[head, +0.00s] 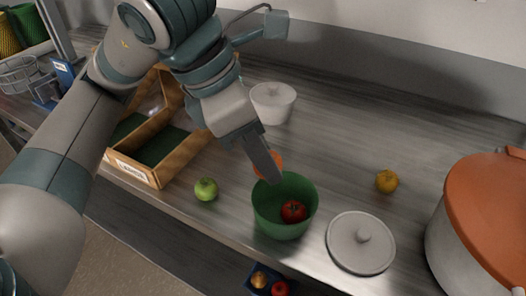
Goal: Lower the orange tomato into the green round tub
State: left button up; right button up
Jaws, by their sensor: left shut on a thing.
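The green round tub (268,219) stands on the counter near its front edge, with a red tomato (293,211) inside it. My left gripper (269,171) is shut on the orange tomato (277,158) at the back left of the tub's rim. The finger hides much of the orange tomato, which shows on both sides of it. I cannot tell how high the orange tomato is above the rim. My right gripper is not in view.
A green round fruit (206,189) lies left of the tub, and a grey lid (361,256) right of it. An orange-yellow fruit (387,181), a white lidded pot (273,103), a wooden crate (178,158) and a large orange-lidded pot (447,243) stand around.

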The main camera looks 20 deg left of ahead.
pick_arm(q)
jog(key=shift+w+d+b, duration=0.15)
jog(key=shift+d+b, duration=0.05)
jog(key=shift+b, duration=0.15)
jog(key=shift+w+d, duration=0.1)
jog(key=shift+d, duration=0.05)
jog(key=shift+f, duration=0.15)
dwell(0.7)
